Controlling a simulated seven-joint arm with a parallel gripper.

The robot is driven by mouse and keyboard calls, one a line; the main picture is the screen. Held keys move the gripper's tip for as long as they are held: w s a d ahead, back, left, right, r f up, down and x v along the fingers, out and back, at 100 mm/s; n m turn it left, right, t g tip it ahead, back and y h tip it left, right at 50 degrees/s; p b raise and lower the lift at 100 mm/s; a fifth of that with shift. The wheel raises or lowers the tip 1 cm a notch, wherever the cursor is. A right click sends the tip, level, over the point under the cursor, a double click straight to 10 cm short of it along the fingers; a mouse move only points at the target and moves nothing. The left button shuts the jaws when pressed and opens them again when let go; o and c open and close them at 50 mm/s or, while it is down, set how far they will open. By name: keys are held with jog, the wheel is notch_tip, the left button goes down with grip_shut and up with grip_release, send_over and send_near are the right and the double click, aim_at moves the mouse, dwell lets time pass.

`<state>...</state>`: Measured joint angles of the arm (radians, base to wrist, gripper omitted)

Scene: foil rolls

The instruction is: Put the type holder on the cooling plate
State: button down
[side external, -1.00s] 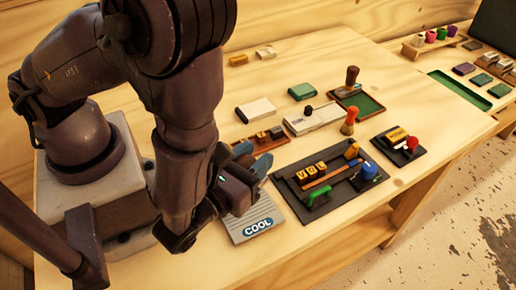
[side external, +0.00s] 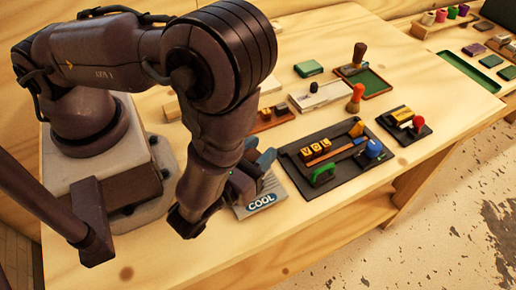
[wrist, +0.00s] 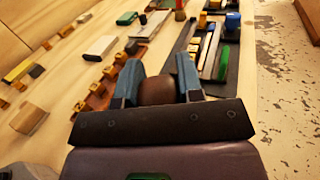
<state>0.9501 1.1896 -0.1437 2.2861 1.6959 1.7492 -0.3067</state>
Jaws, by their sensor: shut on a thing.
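My gripper (side external: 256,168) is low over the upper part of the grey ribbed cooling plate (side external: 240,212), marked COOL, in the side external view. In the wrist view its blue fingers (wrist: 157,88) are shut on a brown rounded piece (wrist: 157,91), apparently the handle of the type holder. The rest of the holder is hidden behind the gripper and wrist. I cannot tell whether it touches the plate. The plate is hidden in the wrist view.
A dark tray (side external: 341,178) with letter blocks, a green handle and a blue knob lies close to the plate's right. A brown rack (side external: 271,117) with type blocks is just behind. A red-knobbed stamp (side external: 418,122) sits further right. The bench front is bare.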

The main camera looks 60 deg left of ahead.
jog(key=shift+f, duration=0.55)
jog(key=c, duration=0.7)
grip_release()
jog(key=v, duration=1.3)
